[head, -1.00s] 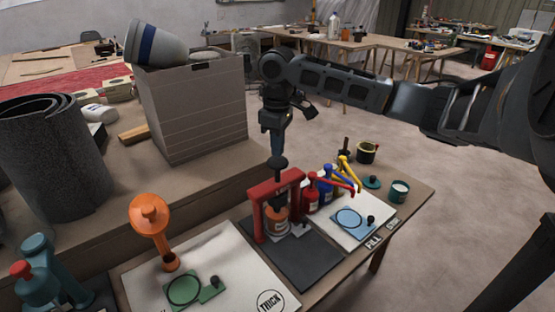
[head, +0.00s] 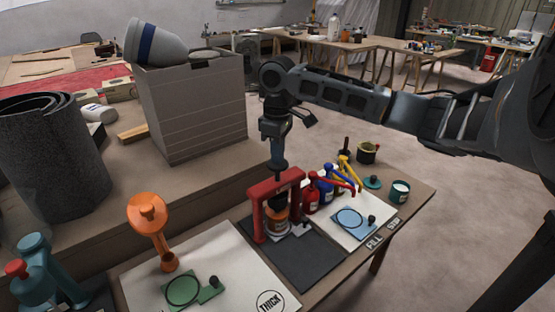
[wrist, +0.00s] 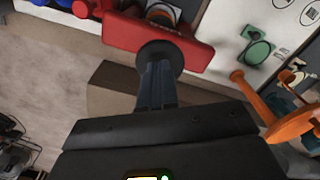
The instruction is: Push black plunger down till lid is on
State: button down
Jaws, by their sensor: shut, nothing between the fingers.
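The red press frame (head: 258,222) stands on a dark base plate. Its black plunger (head: 279,168) rises through the top bar, and a dark lower part shows under the bar. Below it sits a tin with an orange-brown label (head: 276,220); I cannot tell whether its lid is seated. My gripper (head: 277,158) is shut and empty, pointing down with its tips at the plunger's top, apparently touching it. In the wrist view the fingertips (wrist: 156,72) overlap the round black knob (wrist: 160,52) beside the red bar (wrist: 190,52).
Red, blue and yellow pump bottles (head: 327,185) stand close right of the press. An orange pump (head: 148,213) and a green plate (head: 184,290) are at front left. A tall grey-brown box (head: 195,110) stands behind on the left. An open dark tin (head: 367,152) is at back right.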

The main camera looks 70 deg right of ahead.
jog(key=shift+f+b, duration=0.55)
jog(key=shift+f, duration=1.25)
dwell(0.5)
notch_tip(320, 180, up, 11)
jog(key=p, duration=0.9)
jog(key=shift+p, duration=0.3)
dwell(0.7)
